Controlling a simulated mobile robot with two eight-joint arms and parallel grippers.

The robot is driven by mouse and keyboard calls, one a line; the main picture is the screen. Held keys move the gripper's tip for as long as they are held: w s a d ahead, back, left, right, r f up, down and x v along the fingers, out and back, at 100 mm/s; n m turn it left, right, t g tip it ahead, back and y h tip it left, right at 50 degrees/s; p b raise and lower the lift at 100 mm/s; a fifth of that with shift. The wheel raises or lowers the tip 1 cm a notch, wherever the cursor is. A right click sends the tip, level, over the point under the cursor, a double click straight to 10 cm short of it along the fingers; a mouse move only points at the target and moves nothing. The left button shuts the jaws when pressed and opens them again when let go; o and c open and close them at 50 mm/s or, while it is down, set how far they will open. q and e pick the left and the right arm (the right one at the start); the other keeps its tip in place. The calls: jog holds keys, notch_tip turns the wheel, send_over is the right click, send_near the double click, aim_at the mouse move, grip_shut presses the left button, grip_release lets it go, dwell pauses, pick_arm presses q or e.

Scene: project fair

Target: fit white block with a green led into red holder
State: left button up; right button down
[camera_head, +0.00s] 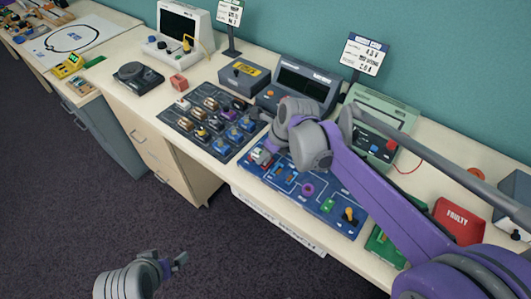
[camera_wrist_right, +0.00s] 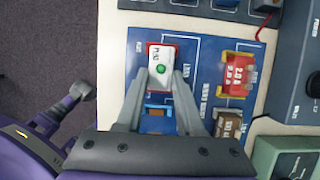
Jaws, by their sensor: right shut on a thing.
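The white block with a green LED (camera_wrist_right: 161,72) is between the fingertips of my right gripper (camera_wrist_right: 164,78) in the right wrist view. My right gripper is shut on it. The red holder (camera_wrist_right: 149,48) shows only as a thin red edge around the block's far end, on the blue board. The block is over or in this holder; I cannot tell how deep it sits. In the head view the block (camera_head: 261,156) shows small beside my right gripper, which the arm partly hides. My left gripper (camera_head: 180,259) hangs low over the floor, apart from the table; its opening is unclear.
The blue board (camera_head: 313,198) bears a blue holder (camera_wrist_right: 158,108) and a red block (camera_wrist_right: 239,72) nearby. A dark tray of several blocks (camera_head: 190,124) lies to the left. A green console (camera_head: 383,112) and red FAULTY bin (camera_head: 458,221) stand to the right.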

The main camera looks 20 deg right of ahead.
pick_arm(q)
jog(key=shift+f, duration=0.2)
pick_arm(e)
jog(key=shift+f, duration=0.3)
grip_release()
pick_arm(q)
jog(key=shift+r, duration=0.1)
pick_arm(e)
jog(key=shift+r, duration=0.15)
jog(key=shift+r+p, duration=2.3)
jog(key=shift+r, duration=1.65)
pick_arm(q)
notch_tip(320, 180, up, 6)
jog(key=w, duration=0.1)
jog(key=shift+w, duration=0.4)
jog(key=shift+s, duration=0.1)
pick_arm(e)
jog(key=shift+f, duration=0.1)
